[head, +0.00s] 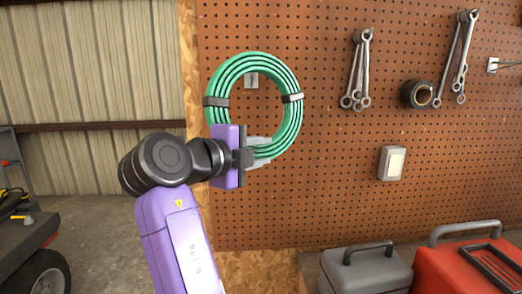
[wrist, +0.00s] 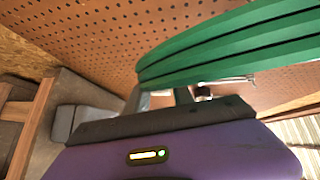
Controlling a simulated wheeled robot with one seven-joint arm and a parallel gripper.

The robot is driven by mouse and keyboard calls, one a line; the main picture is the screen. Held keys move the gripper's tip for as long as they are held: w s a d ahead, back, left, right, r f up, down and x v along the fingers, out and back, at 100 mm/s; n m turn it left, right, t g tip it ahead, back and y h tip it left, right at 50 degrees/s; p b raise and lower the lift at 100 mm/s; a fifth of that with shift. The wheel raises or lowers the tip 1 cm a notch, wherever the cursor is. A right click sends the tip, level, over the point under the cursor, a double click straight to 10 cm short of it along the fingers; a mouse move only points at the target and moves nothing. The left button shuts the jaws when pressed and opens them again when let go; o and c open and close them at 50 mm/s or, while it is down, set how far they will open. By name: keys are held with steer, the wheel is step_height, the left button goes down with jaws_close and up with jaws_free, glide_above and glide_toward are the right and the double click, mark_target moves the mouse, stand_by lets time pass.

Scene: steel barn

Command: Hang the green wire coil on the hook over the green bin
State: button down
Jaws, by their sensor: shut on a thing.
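The green wire coil (head: 289,118) is a ring of several strands with grey ties, held upright in front of the pegboard. My gripper (head: 258,152) is shut on its lower part. Through the coil's opening, near its top, a small pale plate (head: 251,81) shows on the board; it looks like a hook's mount, but I cannot tell whether the coil is on a hook. The coil (wrist: 230,48) crosses the upper right of the wrist view, with a thin metal rod (wrist: 230,80) beyond it. No green bin shows in either view.
The pegboard (head: 340,200) holds wrenches (head: 362,70), more wrenches (head: 458,60) and a dark tape roll (head: 416,95) to the right. A switch box (head: 392,163) is below them. A grey toolbox (head: 365,272) and a red toolbox (head: 470,265) stand at lower right.

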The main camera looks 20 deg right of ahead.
steer(key=shift+w+d+p, duration=0.25)
steer(key=shift+w+p, duration=0.1)
steer(key=shift+w, duration=0.3)
steer(key=shift+w+d+p, duration=0.2)
steer(key=shift+w+p, duration=0.15)
steer(key=shift+w, duration=0.25)
steer(key=shift+w+d+f+b, duration=0.15)
steer(key=shift+w+f+b, duration=0.35)
steer(key=shift+b, duration=0.25)
steer(key=shift+f, duration=0.2)
steer(key=c, duration=1)
jaws_free()
steer(key=shift+d, duration=0.1)
